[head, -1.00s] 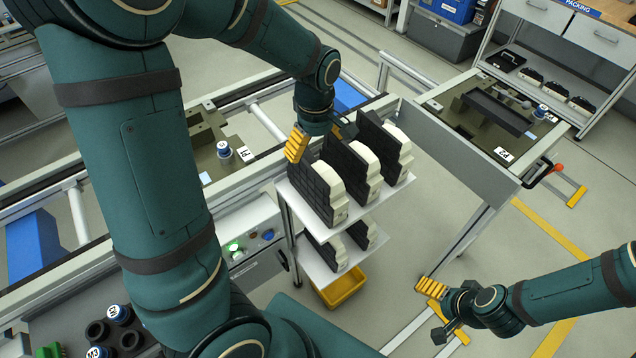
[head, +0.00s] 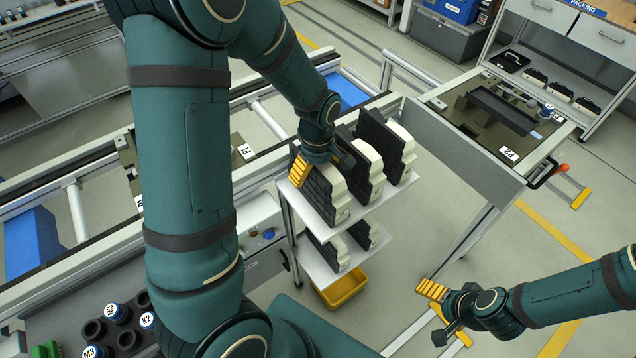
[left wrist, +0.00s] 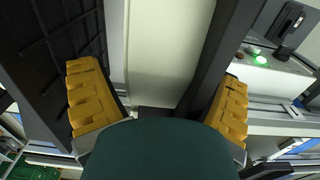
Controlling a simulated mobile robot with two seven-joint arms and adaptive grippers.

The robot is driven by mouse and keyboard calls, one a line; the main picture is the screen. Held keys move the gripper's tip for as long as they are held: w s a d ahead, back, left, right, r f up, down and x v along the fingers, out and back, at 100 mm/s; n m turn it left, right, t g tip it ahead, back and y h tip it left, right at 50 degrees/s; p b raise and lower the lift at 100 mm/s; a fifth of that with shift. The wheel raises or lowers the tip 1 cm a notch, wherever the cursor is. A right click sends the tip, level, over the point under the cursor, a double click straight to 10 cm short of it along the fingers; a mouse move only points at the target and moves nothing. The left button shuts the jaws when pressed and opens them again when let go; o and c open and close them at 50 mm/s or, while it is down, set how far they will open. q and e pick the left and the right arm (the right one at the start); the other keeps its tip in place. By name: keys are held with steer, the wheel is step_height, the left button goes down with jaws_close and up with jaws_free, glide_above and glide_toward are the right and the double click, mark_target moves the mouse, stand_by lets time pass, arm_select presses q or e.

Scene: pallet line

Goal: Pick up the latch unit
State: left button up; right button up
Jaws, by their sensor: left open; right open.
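Several black-and-white units stand upright on the cart's top shelf. The nearest one, which I take to be the latch unit (head: 322,200), has a black ribbed face and a cream body. My left gripper (head: 318,163) is over its top, open, partly hiding it. In the left wrist view the yellow fingers of my left gripper (left wrist: 160,98) lie on either side of the latch unit's cream body (left wrist: 165,50); contact cannot be told. My right gripper (head: 440,312) is open and empty, off to the right over the floor.
Two more units (head: 362,180) (head: 392,150) stand close behind the nearest one. The white cart (head: 370,208) has a lower shelf with similar units and a yellow bin (head: 342,290) beneath. A conveyor fixture marked P2 (head: 508,154) is at the right. A grey control box (head: 262,236) is left of the cart.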

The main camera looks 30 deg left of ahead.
arm_select(q)
steer(key=c, duration=1.4)
steer(key=shift+r, duration=0.1)
